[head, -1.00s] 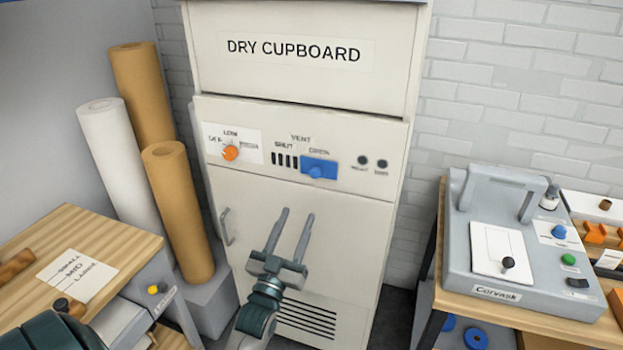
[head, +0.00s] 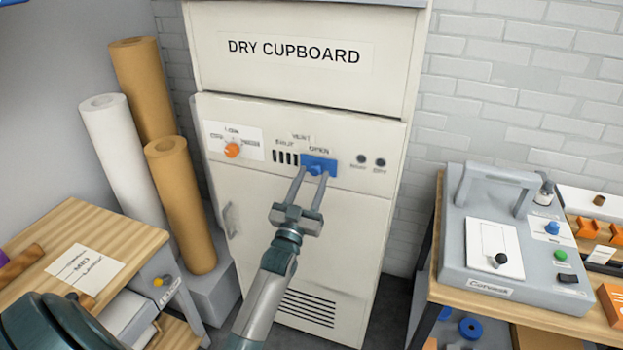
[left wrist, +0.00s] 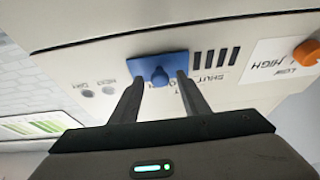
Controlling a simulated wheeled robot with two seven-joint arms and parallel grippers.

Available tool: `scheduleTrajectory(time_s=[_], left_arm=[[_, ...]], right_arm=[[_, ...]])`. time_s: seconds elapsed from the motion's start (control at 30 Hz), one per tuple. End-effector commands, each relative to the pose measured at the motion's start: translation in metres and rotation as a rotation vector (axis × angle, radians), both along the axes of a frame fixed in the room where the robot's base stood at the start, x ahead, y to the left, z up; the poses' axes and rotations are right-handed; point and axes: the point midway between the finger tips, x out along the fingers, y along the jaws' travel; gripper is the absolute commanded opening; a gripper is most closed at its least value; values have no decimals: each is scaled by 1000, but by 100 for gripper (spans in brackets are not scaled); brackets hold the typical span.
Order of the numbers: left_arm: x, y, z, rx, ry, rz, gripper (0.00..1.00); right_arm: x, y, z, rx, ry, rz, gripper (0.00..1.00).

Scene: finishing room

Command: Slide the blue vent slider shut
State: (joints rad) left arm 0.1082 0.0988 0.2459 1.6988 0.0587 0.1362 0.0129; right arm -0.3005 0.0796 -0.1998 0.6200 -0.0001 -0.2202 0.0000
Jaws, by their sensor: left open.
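The blue vent slider (head: 320,165) is on the dry cupboard's (head: 300,220) front panel, at the right end of its track under the word OPEN. Dark vent slots (head: 285,158) show uncovered to its left, by the word SHUT. My left gripper (head: 314,171) is open, with its two fingertips at the slider, one on each side of its round knob. In the left wrist view the slider (left wrist: 160,69) and its knob lie between the fingers (left wrist: 157,82). I cannot tell whether the fingers touch the knob. My right gripper is not in view.
A door handle (head: 230,220) is lower left. Paper rolls (head: 180,205) stand left. A bench with a grey machine (head: 510,240) stands right.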

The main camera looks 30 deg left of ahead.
Motion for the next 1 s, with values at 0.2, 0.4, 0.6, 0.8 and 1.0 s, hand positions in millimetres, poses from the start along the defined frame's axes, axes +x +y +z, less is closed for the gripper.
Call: scheduleTrajectory(time_s=[0.2,0.4,0.6,0.8,1.0], left_arm=[[0,0,0,0,0,0,30],[0,0,0,0,0,0,0],[-2,9,-1,2,2,1,0],[-12,46,-2,6,3,2,0],[-21,88,-2,4,2,2,0]], right_arm=[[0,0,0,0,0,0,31],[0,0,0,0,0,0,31],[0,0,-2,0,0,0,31],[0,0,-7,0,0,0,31],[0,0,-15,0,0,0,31]])
